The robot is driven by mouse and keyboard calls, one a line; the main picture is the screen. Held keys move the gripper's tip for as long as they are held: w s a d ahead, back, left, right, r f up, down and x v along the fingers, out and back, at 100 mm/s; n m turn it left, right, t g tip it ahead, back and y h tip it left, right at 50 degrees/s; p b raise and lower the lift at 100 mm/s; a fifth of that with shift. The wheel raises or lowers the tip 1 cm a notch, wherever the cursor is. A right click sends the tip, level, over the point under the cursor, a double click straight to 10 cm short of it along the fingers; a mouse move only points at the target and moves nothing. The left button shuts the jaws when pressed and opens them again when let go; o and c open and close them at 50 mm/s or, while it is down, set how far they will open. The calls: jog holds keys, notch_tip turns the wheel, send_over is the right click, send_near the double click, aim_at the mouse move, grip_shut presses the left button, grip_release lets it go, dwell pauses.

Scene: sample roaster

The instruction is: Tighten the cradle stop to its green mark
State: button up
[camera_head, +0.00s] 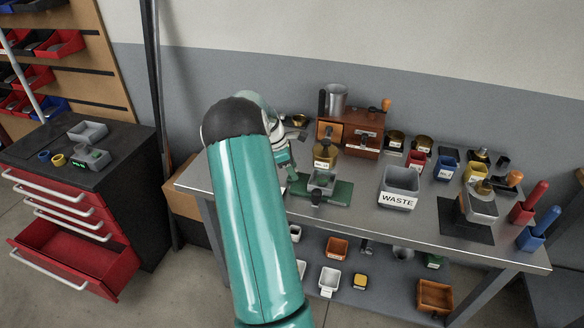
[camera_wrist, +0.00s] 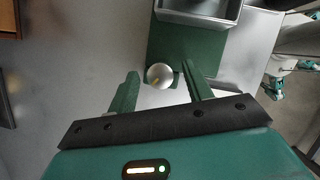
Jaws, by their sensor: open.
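The green cradle base (camera_head: 343,193) stands on the grey bench with a grey tray (camera_head: 321,180) on it. In the wrist view the base (camera_wrist: 178,50) and tray (camera_wrist: 205,12) are at the top. A round silver knob (camera_wrist: 159,76) with a yellow line, apparently the cradle stop, sits at the base's near edge. My gripper (camera_wrist: 161,78) is open, one finger on each side of the knob, with visible gaps; I cannot tell its height above the knob. In the head view my arm hides much of the gripper. I cannot make out a green mark.
A WASTE bin (camera_head: 400,187) stands right of the cradle. A brown wooden-fronted roaster (camera_head: 350,137) and an amber jar (camera_head: 325,155) stand behind it. A scale-like device on a dark mat (camera_head: 466,222) is farther right. Bare bench lies between cradle and bin.

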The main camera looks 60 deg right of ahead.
jog(key=c, duration=1)
jog(key=shift+o, duration=0.2)
